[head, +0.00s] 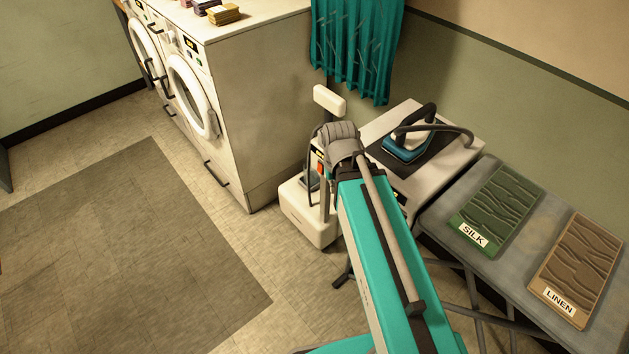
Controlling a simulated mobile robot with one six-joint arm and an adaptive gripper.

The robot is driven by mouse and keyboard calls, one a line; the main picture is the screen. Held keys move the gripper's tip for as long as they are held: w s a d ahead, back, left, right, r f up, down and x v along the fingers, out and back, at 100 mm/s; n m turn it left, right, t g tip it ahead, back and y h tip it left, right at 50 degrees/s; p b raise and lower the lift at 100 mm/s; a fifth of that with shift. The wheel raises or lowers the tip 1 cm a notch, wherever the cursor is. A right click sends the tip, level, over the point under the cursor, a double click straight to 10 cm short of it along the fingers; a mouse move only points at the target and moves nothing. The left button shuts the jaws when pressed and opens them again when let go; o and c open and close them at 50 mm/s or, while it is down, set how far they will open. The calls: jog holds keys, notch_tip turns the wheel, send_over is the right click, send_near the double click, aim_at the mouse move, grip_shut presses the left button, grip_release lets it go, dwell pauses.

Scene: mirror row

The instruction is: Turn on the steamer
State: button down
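The steamer stands on the floor between the washing machines and the ironing station. Its white base (308,214) has a pole rising from it and a pale head (329,101) on top. A small red-orange part (320,168), which looks like a switch, shows on the steamer's dark panel. My teal arm reaches from the bottom right up to the steamer. The grey end of my arm (339,136) is just right of the panel and covers part of the pole. My fingertips are hidden or too small to make out, and I cannot tell whether they touch the steamer.
White front-loading machines (245,110) stand to the left. A teal curtain (357,45) hangs behind. An iron (404,146) rests on a white unit at right. An ironing board (525,233) holds a green SILK panel (500,210) and a brown LINEN panel (580,262). The left floor is clear.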

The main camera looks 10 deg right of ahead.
notch_tip(320, 180, down, 26)
jog(key=w+b, duration=0.2)
jog(key=b, duration=2.3)
jog(key=n+t+h+b, duration=0.6)
jog(key=t+h+b, duration=0.2)
jog(key=h+b, duration=0.45)
send_near(319, 171)
jog(key=s+a+h+p, duration=0.2)
jog(key=a, duration=0.4)
jog(key=shift+s+f, duration=0.3)
jog(key=shift+f, duration=0.15)
jog(key=shift+b+x, duration=0.9)
jog(key=shift+x, duration=6.1)
jog(key=shift+a+f, duration=0.1)
